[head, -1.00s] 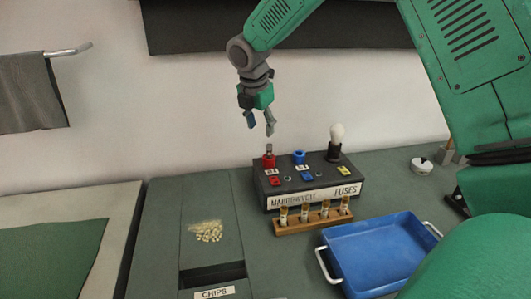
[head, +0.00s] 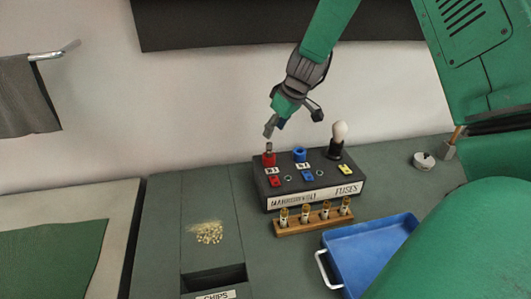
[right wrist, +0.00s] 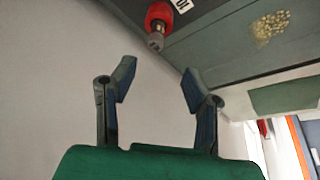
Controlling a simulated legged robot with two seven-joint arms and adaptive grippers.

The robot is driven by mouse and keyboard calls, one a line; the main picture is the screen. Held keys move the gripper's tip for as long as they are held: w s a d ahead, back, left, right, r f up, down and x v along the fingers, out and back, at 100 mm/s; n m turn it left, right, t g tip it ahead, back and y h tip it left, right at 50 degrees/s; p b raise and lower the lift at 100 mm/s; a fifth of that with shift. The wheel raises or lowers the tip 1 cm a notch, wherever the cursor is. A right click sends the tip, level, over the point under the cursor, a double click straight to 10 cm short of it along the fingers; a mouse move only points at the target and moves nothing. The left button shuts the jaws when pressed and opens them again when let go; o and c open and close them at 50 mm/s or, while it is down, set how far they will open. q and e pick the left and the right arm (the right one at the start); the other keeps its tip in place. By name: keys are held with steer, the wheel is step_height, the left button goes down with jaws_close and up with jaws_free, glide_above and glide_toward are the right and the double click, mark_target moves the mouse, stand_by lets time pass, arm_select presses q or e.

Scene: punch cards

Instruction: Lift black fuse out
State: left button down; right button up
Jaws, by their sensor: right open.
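A fuse box (head: 312,187) labelled FUSES stands on the bench. At its right end is a black fuse or holder (head: 335,152), upright, with a white bulb-shaped top (head: 339,131). A blue ring-shaped piece (head: 300,154) sits in the middle and a red piece with a grey tip (head: 268,158) at the left. The red piece also shows in the right wrist view (right wrist: 158,14). My right gripper (head: 293,121) is open and empty, above the box and left of the black one, touching nothing. My left gripper is not in view.
A wooden rack (head: 314,221) with several small glass-like tubes stands in front of the box. A blue tray (head: 370,250) with white handles is at front right. Chips (head: 208,233) lie at left. A small white round item (head: 424,160) is at far right.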

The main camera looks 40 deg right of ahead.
mark_target(271, 143)
steer(key=f, duration=0.1)
steer(key=w+d+f, duration=0.1)
steer(key=shift+d+f, duration=0.2)
steer(key=shift+f, duration=0.1)
steer(key=x, duration=0.2)
steer(key=a+p+x, duration=0.1)
steer(key=x, duration=0.2)
steer(key=shift+s+a, duration=0.1)
steer(key=shift+a+f, duration=0.1)
steer(key=shift+a, duration=0.1)
steer(key=shift+d+f, duration=0.1)
steer(key=shift+d, duration=0.45)
jaws_close()
steer(key=shift+s+d+f, duration=0.1)
steer(key=shift+d, duration=0.15)
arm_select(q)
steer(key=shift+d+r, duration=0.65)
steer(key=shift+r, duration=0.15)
arm_select(e)
steer(key=shift+a, duration=0.15)
